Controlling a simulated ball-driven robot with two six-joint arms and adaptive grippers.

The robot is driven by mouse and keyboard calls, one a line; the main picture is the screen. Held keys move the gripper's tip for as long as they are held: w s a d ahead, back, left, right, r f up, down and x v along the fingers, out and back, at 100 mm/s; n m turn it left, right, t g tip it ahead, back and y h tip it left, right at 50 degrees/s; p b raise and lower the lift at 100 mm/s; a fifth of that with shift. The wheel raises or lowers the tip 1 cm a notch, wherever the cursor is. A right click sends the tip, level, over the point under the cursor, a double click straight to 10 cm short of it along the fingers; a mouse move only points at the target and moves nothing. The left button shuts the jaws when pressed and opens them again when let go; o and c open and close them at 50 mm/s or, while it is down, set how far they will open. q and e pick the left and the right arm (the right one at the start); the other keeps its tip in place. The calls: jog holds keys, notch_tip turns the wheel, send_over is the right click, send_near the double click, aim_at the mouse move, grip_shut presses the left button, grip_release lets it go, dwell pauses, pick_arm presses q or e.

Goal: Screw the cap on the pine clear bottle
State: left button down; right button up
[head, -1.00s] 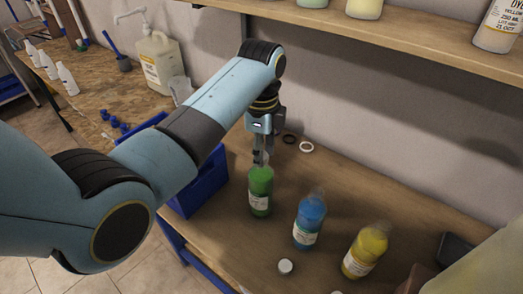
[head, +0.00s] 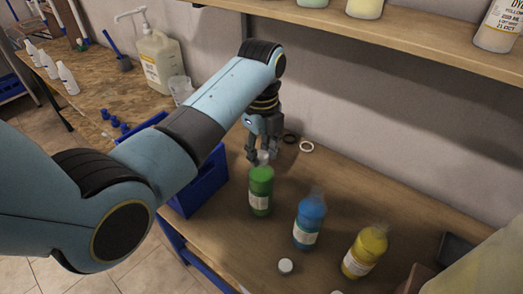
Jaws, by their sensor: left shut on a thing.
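A clear bottle with green contents and a white label (head: 260,191) stands upright on the wooden bench. The label is too small to read, and I take it for the pine bottle. My left gripper (head: 263,157) comes down over its neck from above, fingers pointing down. It is shut on a small whitish cap (head: 264,156) at the bottle's mouth. The fingers partly hide the cap, so I cannot tell how far it sits on the thread. My right gripper is not in view.
A blue bottle (head: 309,225) and a yellow bottle (head: 364,252) stand to the right. A loose white cap (head: 286,266) lies in front. A black ring (head: 290,139) and a white ring (head: 307,147) lie behind. A blue crate (head: 200,190) is at the left, a shelf (head: 400,35) above.

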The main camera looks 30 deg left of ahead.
pick_arm(q)
jog(key=m, duration=0.5)
jog(key=shift+s+f, duration=0.1)
jog(key=c, duration=1.2)
grip_release()
jog(key=shift+o, duration=0.2)
jog(key=n, duration=0.3)
jog(key=shift+n, duration=0.4)
jog(key=shift+r+n, duration=0.2)
jog(key=shift+n, duration=0.7)
